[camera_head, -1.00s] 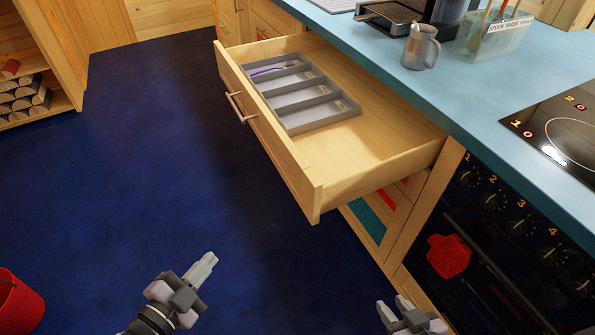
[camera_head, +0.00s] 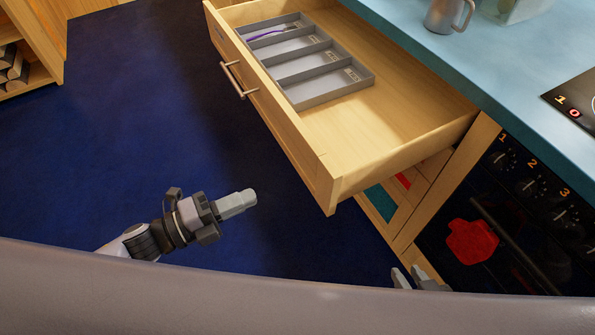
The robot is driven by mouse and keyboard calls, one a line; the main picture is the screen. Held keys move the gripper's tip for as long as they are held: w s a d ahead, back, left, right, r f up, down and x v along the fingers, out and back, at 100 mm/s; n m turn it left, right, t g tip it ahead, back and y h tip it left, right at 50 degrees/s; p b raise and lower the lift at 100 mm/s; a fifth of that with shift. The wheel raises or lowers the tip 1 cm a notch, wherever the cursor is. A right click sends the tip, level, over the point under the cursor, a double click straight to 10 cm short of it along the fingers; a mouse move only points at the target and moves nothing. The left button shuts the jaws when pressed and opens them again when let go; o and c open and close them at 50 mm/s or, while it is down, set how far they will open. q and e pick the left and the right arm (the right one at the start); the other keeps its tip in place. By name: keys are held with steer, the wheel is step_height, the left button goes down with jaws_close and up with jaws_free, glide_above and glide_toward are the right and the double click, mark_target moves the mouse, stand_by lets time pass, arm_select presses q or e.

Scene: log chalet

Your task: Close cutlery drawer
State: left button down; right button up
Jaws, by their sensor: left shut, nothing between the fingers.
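The cutlery drawer (camera_head: 292,142) is a pale wooden drawer pulled well out from under the blue counter. Its bar handle (camera_head: 238,80) is on the front panel, toward the far end. A grey cutlery tray (camera_head: 330,100) with several compartments lies inside, with a purple item in the farthest one. My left gripper (camera_head: 248,198) is shut and empty, in front of the drawer's near end and apart from it. My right gripper (camera_head: 408,280) is at the bottom, below the drawer's near corner. It is partly hidden, with its two fingertips spread apart.
A black oven (camera_head: 490,190) with knobs and a red mitt-like shape (camera_head: 472,241) is at the right. A metal jug (camera_head: 446,14) stands on the blue counter (camera_head: 415,50). The dark blue floor (camera_head: 130,120) is clear in front of the drawer.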

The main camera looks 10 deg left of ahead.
mark_target(311, 170)
arm_select(q)
steer(key=x, duration=1)
steer(key=shift+w+d+p, duration=0.3)
steer(key=shift+p, duration=0.05)
steer(key=shift+w+d, duration=0.3)
steer(key=shift+d, duration=0.15)
arm_select(e)
steer(key=shift+d+r, duration=0.1)
steer(key=shift+d, duration=0.1)
arm_select(q)
steer(key=shift+d, duration=0.1)
arm_select(e)
steer(key=shift+r, duration=0.1)
